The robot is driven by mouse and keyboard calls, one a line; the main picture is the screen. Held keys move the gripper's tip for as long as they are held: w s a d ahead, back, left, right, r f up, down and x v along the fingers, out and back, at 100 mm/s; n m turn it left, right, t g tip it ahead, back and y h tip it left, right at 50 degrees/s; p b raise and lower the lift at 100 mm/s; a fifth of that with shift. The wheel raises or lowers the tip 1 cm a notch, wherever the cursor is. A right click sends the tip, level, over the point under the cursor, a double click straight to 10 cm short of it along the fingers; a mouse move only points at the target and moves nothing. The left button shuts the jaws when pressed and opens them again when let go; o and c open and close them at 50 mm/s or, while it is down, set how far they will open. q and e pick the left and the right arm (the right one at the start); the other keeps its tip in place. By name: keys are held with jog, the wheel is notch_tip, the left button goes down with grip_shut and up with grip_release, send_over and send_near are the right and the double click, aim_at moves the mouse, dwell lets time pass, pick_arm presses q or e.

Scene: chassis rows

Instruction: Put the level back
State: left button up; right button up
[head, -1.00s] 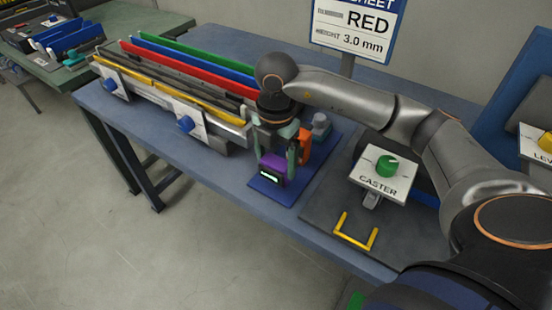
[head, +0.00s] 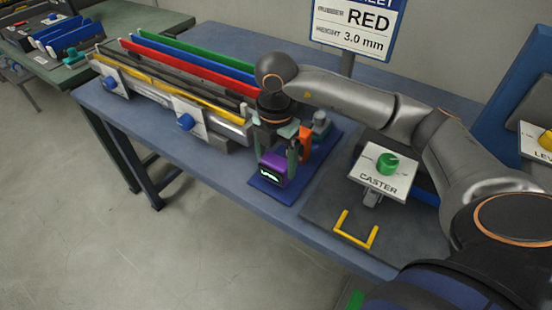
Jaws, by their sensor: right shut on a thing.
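The level (head: 274,171) is a purple block with a small lit display on its front. It is at the blue mat (head: 270,192) on the near side of the table; I cannot tell whether it touches the mat. My right gripper (head: 279,156) points down over the level and is shut on it, its fingers at the sides. My left gripper is not in view.
An orange tool (head: 305,143) and a grey device (head: 321,124) stand on the mat close beside my gripper. The chassis rail with coloured strips (head: 190,66) is at left.

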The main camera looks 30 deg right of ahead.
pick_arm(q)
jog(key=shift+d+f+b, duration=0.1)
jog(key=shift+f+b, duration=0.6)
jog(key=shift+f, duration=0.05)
pick_arm(e)
jog(key=shift+f, duration=1.05)
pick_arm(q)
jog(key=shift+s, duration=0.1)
pick_arm(e)
jog(key=o, duration=1.5)
notch_tip(320, 180, up, 3)
jog(key=shift+f, duration=0.1)
notch_tip(320, 180, up, 9)
jog(key=shift+f+p, duration=0.15)
jog(key=shift+p, duration=0.95)
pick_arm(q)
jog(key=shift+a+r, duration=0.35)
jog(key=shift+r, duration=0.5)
pick_arm(e)
jog(key=shift+r, duration=0.5)
